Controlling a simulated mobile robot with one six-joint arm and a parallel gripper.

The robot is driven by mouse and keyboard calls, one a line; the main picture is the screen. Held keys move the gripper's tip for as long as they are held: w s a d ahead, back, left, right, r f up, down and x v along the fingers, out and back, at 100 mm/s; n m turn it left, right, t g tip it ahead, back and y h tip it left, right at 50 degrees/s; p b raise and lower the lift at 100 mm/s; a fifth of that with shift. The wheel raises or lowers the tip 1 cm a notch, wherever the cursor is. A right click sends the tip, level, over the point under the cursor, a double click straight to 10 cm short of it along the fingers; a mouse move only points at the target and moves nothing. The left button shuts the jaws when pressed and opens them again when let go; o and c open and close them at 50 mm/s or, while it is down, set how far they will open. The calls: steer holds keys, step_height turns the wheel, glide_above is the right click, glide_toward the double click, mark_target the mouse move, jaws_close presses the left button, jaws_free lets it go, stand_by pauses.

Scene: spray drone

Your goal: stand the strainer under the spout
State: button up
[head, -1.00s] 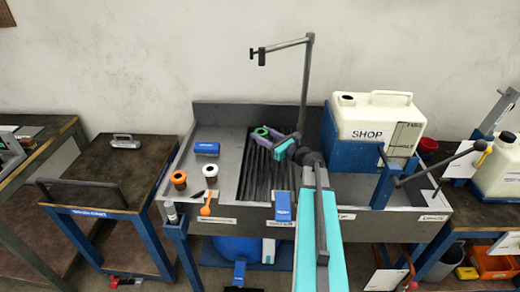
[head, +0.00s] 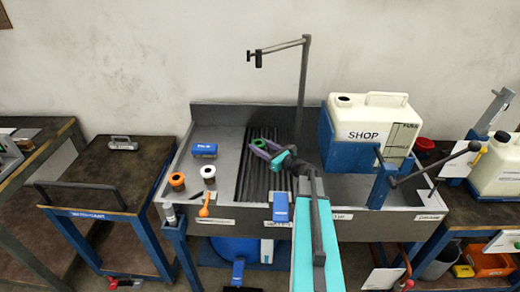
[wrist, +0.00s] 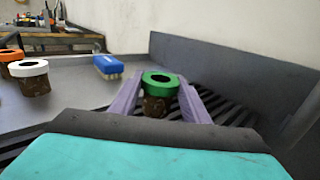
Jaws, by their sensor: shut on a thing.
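My gripper (head: 265,149) has purple fingers and is shut on the green-rimmed strainer (wrist: 158,86), which has a brown cup-shaped body. The strainer is upright between the fingertips in the wrist view. In the head view its green rim (head: 259,143) shows over the dark ribbed grate (head: 252,183) of the grey bench. I cannot tell whether its bottom touches the grate. The spout (head: 258,60) is a dark nozzle at the left end of a bent pipe on a tall post, high above the bench. The strainer appears below it in the picture; depth alignment is unclear.
Orange-rimmed (head: 177,180) and white-rimmed (head: 208,172) strainers stand left of the grate. A blue brush (head: 204,150) lies behind them, an orange spoon-like tool (head: 204,205) in front. The SHOP jug (head: 372,130) is at right. A low back wall (wrist: 230,75) bounds the bench.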

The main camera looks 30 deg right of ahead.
steer(key=shift+f, duration=0.85)
steer(key=shift+f, duration=0.2)
steer(key=o, duration=1.1)
steer(key=shift+r, duration=0.25)
steer(key=shift+b+v, duration=1.05)
steer(key=shift+v, duration=2.7)
